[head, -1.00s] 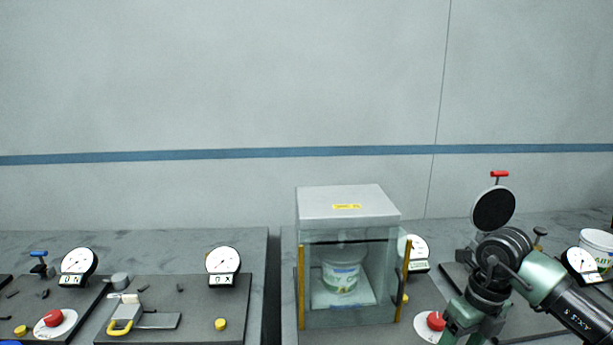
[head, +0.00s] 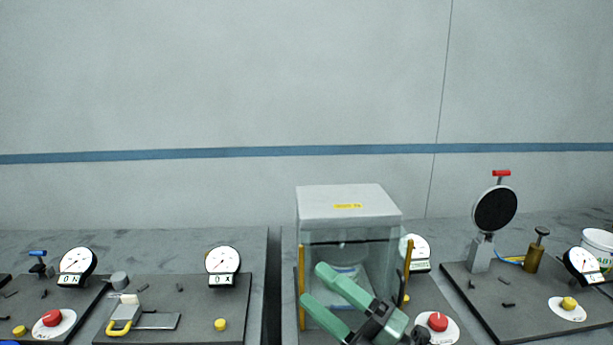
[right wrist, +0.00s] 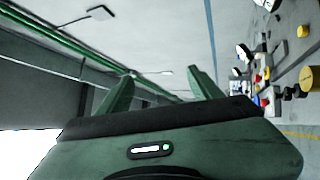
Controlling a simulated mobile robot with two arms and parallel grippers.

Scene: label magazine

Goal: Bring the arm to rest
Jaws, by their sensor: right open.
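My right gripper (head: 311,284) shows in the head view in front of the glass-walled box (head: 348,209), its two green fingers apart and pointing up and left. In the right wrist view the fingers (right wrist: 160,88) are spread with nothing between them. Inside the box a pale surface with blue marks (head: 347,271) shows; the fingers hide part of the inside, and I cannot tell whether a tub stands there. My left gripper is not in view.
A panel at the right holds a round black disc (head: 495,209), a brass cylinder (head: 534,255) and a gauge (head: 584,265). A red button (head: 438,321) is right of my gripper. Left panels carry gauges (head: 223,264) and a yellow-handled clamp (head: 121,318).

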